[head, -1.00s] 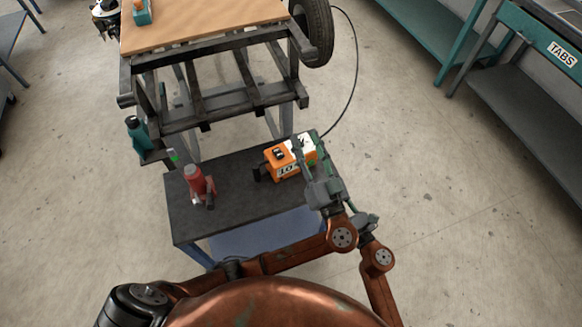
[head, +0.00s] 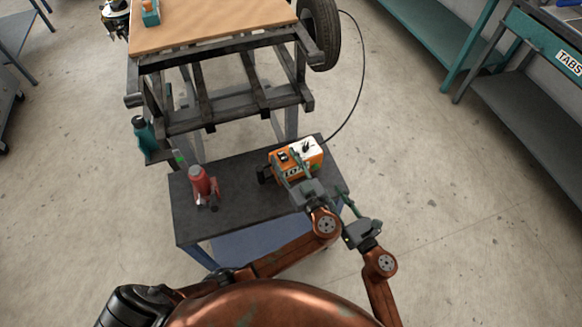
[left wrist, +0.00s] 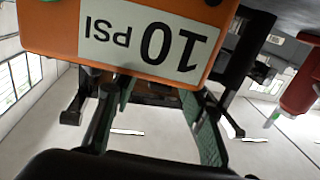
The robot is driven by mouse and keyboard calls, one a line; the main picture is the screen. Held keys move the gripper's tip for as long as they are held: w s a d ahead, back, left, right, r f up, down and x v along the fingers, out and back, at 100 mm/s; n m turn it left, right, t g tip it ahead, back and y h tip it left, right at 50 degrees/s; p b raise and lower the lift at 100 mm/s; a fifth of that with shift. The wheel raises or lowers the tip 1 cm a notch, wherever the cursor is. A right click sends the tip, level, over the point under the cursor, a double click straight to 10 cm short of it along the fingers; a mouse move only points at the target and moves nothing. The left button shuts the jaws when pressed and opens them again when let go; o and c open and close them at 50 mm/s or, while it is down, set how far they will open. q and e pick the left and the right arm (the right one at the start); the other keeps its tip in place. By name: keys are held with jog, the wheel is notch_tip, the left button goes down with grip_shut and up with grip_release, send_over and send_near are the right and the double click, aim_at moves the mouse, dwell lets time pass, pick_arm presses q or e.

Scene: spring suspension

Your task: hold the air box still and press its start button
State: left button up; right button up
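The orange air box (head: 313,166) with a white top sits on the dark cart, its "10 PSI" label upside down in the left wrist view (left wrist: 145,38). Black fittings show on its top, and a green patch (head: 316,168) on its near side; I cannot tell which part is the start button. My left gripper (head: 301,168) is at the near side of the box. Its two fingers stand apart in the left wrist view (left wrist: 155,110), with nothing visible between them; contact is unclear. My right gripper (head: 347,202) is open and empty, off the cart's right edge.
A metal frame (head: 220,108) with a wheel (head: 321,35) stands behind. A black hose (head: 358,90) runs from the wheel toward the box.

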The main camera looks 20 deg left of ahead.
pick_arm(q)
jog(key=shift+w+a, duration=0.4)
grip_shut()
dwell(0.4)
jog(key=c, duration=0.6)
grip_release()
grip_shut()
